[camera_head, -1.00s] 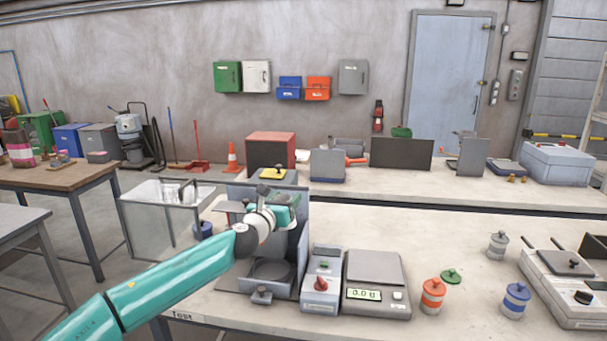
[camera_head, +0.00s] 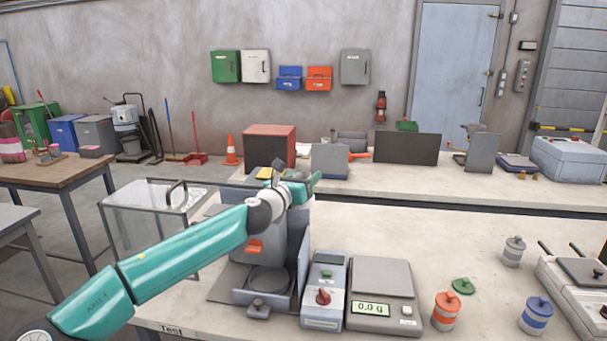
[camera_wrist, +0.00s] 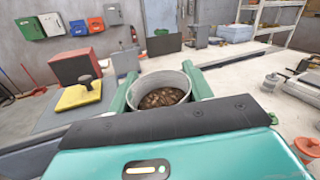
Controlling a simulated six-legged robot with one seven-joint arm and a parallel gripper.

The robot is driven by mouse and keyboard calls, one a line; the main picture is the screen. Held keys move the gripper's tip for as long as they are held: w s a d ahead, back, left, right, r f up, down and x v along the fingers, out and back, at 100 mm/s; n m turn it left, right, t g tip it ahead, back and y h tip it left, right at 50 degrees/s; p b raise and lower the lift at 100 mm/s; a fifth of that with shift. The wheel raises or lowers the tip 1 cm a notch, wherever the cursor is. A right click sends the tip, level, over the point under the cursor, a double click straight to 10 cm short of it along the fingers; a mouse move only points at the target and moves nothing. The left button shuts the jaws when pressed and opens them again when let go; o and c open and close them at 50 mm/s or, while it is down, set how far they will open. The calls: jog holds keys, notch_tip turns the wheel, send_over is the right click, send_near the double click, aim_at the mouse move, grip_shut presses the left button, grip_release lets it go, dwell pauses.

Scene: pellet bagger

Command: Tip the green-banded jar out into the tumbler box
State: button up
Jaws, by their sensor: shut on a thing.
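My gripper (camera_head: 306,186) is raised above the blue-grey machine on the front bench. In the wrist view its two green fingers are shut on an open, pale-rimmed jar (camera_wrist: 160,88) filled with brown pellets. The jar looks upright; its band is hidden by my gripper. A loose green lid (camera_head: 463,286) lies on the bench beside the orange-banded jar. A clear-walled box with a dark bar on top (camera_head: 150,212) stands left of the bench, but I cannot tell for certain that it is the tumbler box.
A control unit with a red knob (camera_head: 323,292) and a scale (camera_head: 381,285) reading about zero stand right of the machine. Orange-banded (camera_head: 446,311), blue-banded (camera_head: 536,316) and grey-banded (camera_head: 513,251) jars stand farther right. Bare bench lies behind the scale.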

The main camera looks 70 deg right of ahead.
jog(key=shift+w+d+f, duration=0.15)
jog(key=shift+d, duration=0.25)
jog(key=shift+w+d+f, duration=0.1)
jog(key=shift+w+d, duration=0.05)
jog(key=shift+d, duration=0.2)
jog(key=shift+w+a+r+n, duration=0.2)
jog(key=shift+a+n, duration=0.1)
jog(key=shift+a, duration=0.1)
jog(key=shift+w+a+r+n, duration=0.1)
jog(key=shift+a+n, duration=0.1)
jog(key=shift+n, duration=0.1)
jog(key=w+n+t+h, duration=0.1)
jog(key=w+n+t, duration=0.3)
jog(key=n, duration=0.6)
jog(key=w+a+f+n+t+h, duration=0.1)
jog(key=w+n+t, duration=0.3)
jog(key=n, duration=0.7)
jog(key=shift+f+n+t+h, duration=0.15)
jog(key=shift+n+t+h, duration=0.15)
jog(key=shift+t+h, duration=0.3)
